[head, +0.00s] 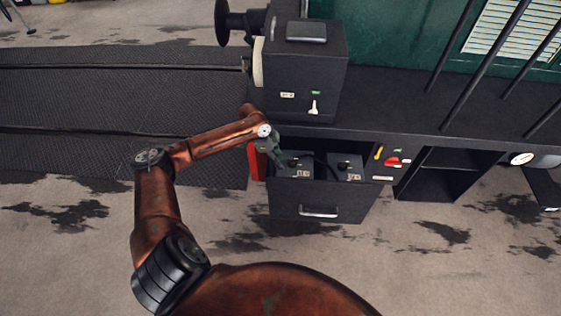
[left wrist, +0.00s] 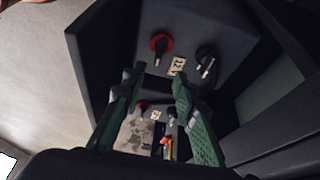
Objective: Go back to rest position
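My left gripper (head: 277,155) is over the left part of an open black drawer (head: 290,209) in the head view. In the left wrist view its two green fingers (left wrist: 157,80) stand apart, with nothing held between them. Two dark boxes with small labels, a left one (head: 294,165) and a right one (head: 345,168), sit in the drawer. The left wrist view shows a dark box face with a red terminal (left wrist: 160,45), a black terminal (left wrist: 206,55) and a pale label (left wrist: 178,66). My right gripper is in neither view.
A black cabinet (head: 304,70) stands above the drawer. A red part (head: 257,160) is beside the drawer's left side. A yellow lever (head: 379,152) and a red switch (head: 393,162) are to its right. Dark bars rise at the upper right. The stained floor in front is clear.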

